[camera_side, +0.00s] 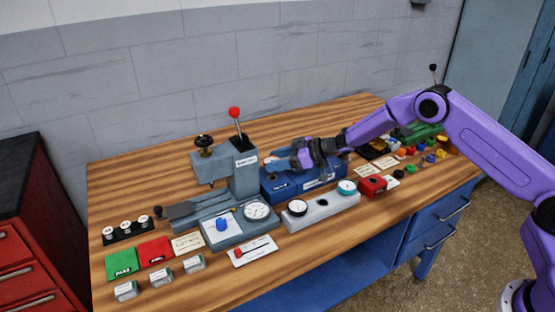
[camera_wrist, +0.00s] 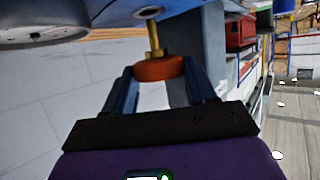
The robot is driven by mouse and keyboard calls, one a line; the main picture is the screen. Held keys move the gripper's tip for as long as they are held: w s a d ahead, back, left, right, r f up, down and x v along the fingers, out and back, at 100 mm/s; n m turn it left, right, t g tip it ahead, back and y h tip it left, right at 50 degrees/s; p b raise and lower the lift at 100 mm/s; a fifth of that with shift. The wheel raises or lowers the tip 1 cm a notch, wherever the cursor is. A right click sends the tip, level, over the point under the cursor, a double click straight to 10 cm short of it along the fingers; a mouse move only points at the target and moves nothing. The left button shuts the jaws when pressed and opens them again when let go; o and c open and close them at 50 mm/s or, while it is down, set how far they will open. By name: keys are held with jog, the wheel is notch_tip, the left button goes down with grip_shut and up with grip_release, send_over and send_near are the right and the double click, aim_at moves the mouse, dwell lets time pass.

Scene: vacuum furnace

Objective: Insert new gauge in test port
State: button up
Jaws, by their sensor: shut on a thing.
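My gripper (camera_side: 279,160) reaches in from the right in the side view, just above the blue box and right of the grey tester (camera_side: 243,176) with its red-knobbed lever. In the wrist view its two blue-grey fingers (camera_wrist: 160,78) are shut on an orange-red round gauge (camera_wrist: 158,69). Its brass stem (camera_wrist: 153,40) points to the top of that picture, towards a small ringed hole (camera_wrist: 148,12) in a blue-grey surface. I cannot tell whether the stem touches it. The held gauge cannot be made out in the side view. A white dial gauge (camera_side: 257,210) sits on the tester's front.
A white block (camera_side: 322,208) carries a black-rimmed gauge (camera_side: 297,207) and a teal gauge (camera_side: 347,187). The blue box (camera_side: 278,188) stands behind it. A red block (camera_side: 372,185) and several small coloured parts lie rightward. Red and green pouches (camera_side: 122,263) lie front left.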

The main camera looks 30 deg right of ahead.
jog(key=shift+f, duration=1.8)
dwell(1.2)
jog(key=o, duration=1.6)
jog(key=shift+c, duration=0.2)
jog(key=shift+r, duration=0.1)
jog(key=shift+r, duration=2.9)
jog(key=shift+r, duration=0.1)
